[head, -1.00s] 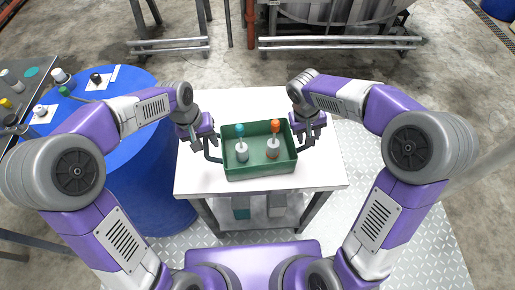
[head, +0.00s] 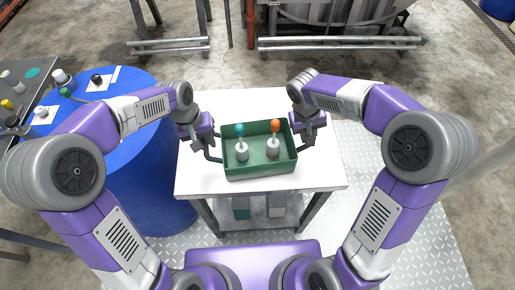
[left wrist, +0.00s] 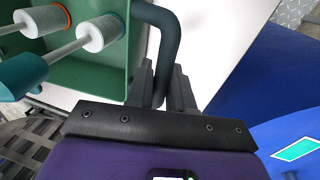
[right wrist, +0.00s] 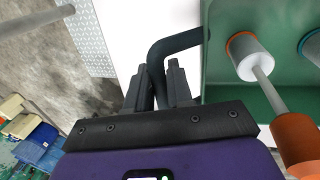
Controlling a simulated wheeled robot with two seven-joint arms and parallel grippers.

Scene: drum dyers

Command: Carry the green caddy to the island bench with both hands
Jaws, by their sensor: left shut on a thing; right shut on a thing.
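The green caddy (head: 262,170) is an open box on a white-topped table (head: 325,172) in the head view. Two rollers with grey-white heads stand in it, one with a blue-green handle (head: 239,130) and one with an orange handle (head: 275,126). My left gripper (head: 208,146) is shut on the caddy's left handle, a dark bar seen between the fingers in the left wrist view (left wrist: 168,45). My right gripper (head: 306,140) is shut on the right handle, which shows in the right wrist view (right wrist: 178,45). I cannot tell whether the caddy's base touches the tabletop.
A blue drum (head: 150,185) stands close on the left, with small items and a white sheet on top. A grey bench (head: 40,75) with bottles is at the far left. Metal pipes (head: 340,42) and a vat lie beyond the table. Tabletop behind the caddy is clear.

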